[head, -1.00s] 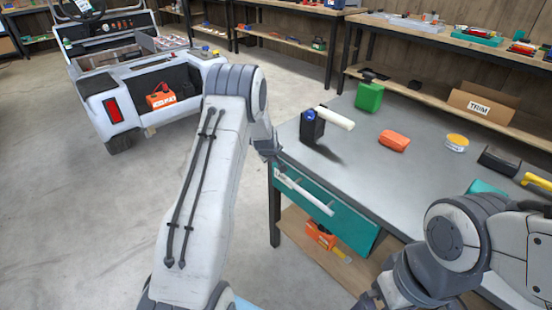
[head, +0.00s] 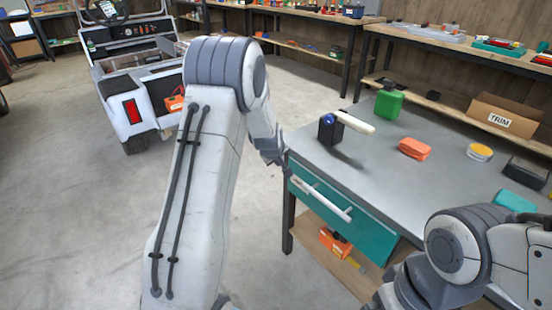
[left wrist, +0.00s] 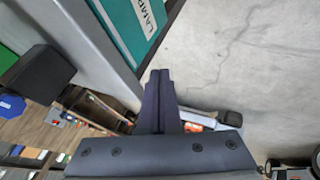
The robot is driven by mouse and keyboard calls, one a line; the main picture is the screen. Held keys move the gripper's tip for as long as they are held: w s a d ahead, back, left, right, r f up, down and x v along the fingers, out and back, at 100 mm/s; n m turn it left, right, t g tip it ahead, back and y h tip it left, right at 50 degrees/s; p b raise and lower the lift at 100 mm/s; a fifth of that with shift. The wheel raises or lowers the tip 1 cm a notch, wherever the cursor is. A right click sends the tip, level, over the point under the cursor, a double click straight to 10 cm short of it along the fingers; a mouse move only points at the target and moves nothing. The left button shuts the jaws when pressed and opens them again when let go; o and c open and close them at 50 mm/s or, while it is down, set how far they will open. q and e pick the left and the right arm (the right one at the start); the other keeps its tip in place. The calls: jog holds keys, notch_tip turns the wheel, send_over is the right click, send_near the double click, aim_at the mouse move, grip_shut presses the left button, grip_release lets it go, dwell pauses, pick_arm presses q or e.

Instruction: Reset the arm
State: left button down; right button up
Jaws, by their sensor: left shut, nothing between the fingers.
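My left arm (head: 205,170) reaches up across the middle of the head view. Its gripper (head: 284,172) is by the left corner of the workbench, near the white handle of the teal drawer (head: 340,215). In the left wrist view the two dark fingers (left wrist: 158,78) are together with nothing between them. The teal drawer front with a label (left wrist: 130,30) shows beyond them, apart from the fingertips. My right arm (head: 460,250) is folded low at the right; its gripper does not show.
On the workbench (head: 375,185) stand a black box with a white cylinder (head: 355,123), a green can (head: 389,104), an orange pack (head: 415,149) and a yellow-topped tin (head: 479,152). A white cart (head: 128,95) is at the left. The floor (head: 70,220) in front is clear.

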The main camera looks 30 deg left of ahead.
pick_arm(q)
jog(key=s+d+r+m+g+h, duration=0.2)
jog(key=s+d+r+m, duration=0.25)
jog(key=s+d, duration=0.5)
jog(key=s+d+r+m+g+h, duration=0.1)
jog(key=s+d+r+m, duration=0.5)
jog(key=d, duration=0.7)
jog(key=s+d+m+g, duration=0.2)
jog(key=s+m, duration=0.2)
jog(key=s, duration=0.8)
jog(key=s+d+m+g, duration=0.2)
jog(key=s+m, duration=0.3)
jog(key=s, duration=0.8)
notch_tip(320, 180, up, 14)
jog(key=p, duration=1.4)
jog(key=shift+w+r+p, duration=0.25)
jog(key=shift+w+p, duration=0.05)
jog(key=shift+p, duration=0.1)
